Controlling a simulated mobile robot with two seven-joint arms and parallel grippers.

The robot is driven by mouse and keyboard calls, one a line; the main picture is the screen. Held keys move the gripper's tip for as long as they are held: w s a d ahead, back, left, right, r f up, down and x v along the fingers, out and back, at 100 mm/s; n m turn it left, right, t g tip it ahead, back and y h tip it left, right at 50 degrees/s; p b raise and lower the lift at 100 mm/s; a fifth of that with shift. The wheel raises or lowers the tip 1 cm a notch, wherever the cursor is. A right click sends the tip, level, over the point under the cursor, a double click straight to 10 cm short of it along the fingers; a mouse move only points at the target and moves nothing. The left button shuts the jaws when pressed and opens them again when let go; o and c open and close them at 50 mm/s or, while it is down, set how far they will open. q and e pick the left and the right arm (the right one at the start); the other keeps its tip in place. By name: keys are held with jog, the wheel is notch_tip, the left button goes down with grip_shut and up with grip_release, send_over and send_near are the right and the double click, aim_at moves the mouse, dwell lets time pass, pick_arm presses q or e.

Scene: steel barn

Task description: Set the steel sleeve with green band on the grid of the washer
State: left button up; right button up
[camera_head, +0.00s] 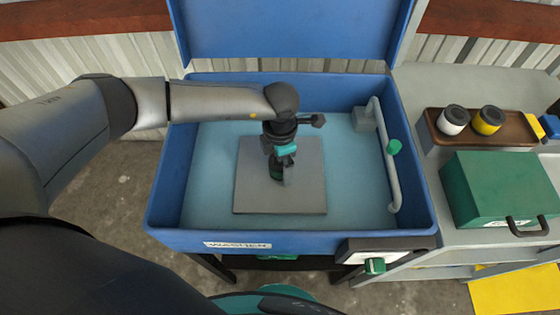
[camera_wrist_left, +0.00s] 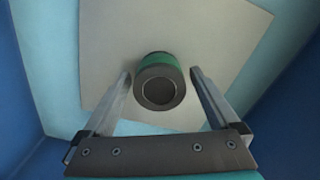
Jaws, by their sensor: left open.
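The steel sleeve with green band (camera_wrist_left: 160,88) shows in the left wrist view with its dark open end towards the camera. It appears to stand upright on the grid, a flat grey square plate (camera_wrist_left: 105,40). In the head view the grid (camera_head: 305,185) lies in the middle of the blue washer (camera_head: 165,195), whose lid is up. My left gripper (camera_head: 281,168) points down over the grid. Its fingers are open, one on each side of the sleeve, with gaps showing. In the head view the gripper largely hides the sleeve. My right gripper is out of view.
A grey pipe (camera_head: 391,175) with a green knob runs along the washer's right inner wall. To the right, a bench holds a brown tray (camera_head: 463,141) with a white-banded sleeve (camera_head: 453,120) and a yellow-banded sleeve (camera_head: 488,120), and a green box (camera_head: 500,185).

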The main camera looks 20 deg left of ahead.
pick_arm(q)
notch_tip(320, 180, up, 12)
jog(key=p, duration=0.1)
jog(key=shift+r+p, duration=0.15)
jog(key=shift+p, duration=0.15)
dwell(1.2)
